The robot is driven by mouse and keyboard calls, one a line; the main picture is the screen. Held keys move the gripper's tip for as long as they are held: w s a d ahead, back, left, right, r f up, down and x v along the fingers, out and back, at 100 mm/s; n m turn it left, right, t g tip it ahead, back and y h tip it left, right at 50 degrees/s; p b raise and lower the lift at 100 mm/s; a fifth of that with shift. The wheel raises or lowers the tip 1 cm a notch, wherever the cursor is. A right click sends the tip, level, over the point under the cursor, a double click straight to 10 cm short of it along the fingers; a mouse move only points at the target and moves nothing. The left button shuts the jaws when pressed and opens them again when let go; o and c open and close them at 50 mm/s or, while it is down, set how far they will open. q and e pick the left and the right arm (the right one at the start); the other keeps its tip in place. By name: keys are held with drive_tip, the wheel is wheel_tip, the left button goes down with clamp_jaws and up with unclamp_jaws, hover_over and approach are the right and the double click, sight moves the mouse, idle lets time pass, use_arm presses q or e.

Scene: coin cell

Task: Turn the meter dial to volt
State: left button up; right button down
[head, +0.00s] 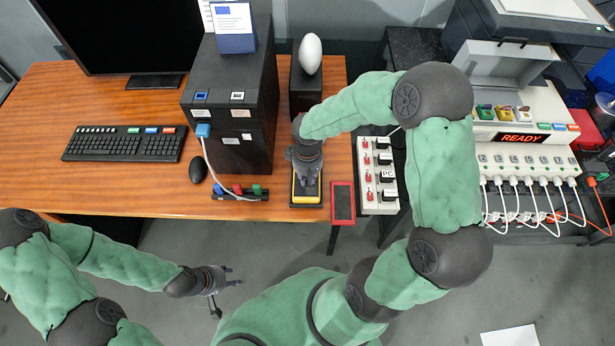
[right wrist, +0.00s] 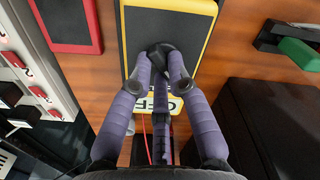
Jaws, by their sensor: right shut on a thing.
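The meter (head: 306,199) is a black block with a yellow rim, lying on the wooden desk near its front edge. It also shows in the right wrist view (right wrist: 190,22). My right gripper (head: 306,176) points down over the meter and covers much of it. In the right wrist view my right gripper (right wrist: 160,68) is shut on the small dark dial (right wrist: 158,50). A white label reading OFF shows just below the dial, partly hidden by the fingers. I cannot read where the dial points. My left gripper (head: 224,290) is open and empty, over the floor in front of the desk.
A red-framed panel (head: 343,202) and a white switch box (head: 377,205) stand right of the meter. Left of it are a rack with coloured blocks (head: 240,192) and a black cabinet (head: 229,135). A black stand with a white egg-shaped object (head: 310,54) is behind.

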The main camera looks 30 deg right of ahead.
drive_tip(key=m+b, duration=0.2)
drive_tip(key=m, duration=0.2)
drive_tip(key=shift+f, duration=0.1)
drive_tip(key=shift+s+m+b, duration=0.15)
drive_tip(key=shift+m+b, duration=0.45)
drive_tip(key=shift+m, duration=1.3)
drive_tip(key=c, duration=1.2)
unclamp_jaws()
wheel_tip(320, 180, up, 12)
drive_tip(key=shift+r, duration=0.1)
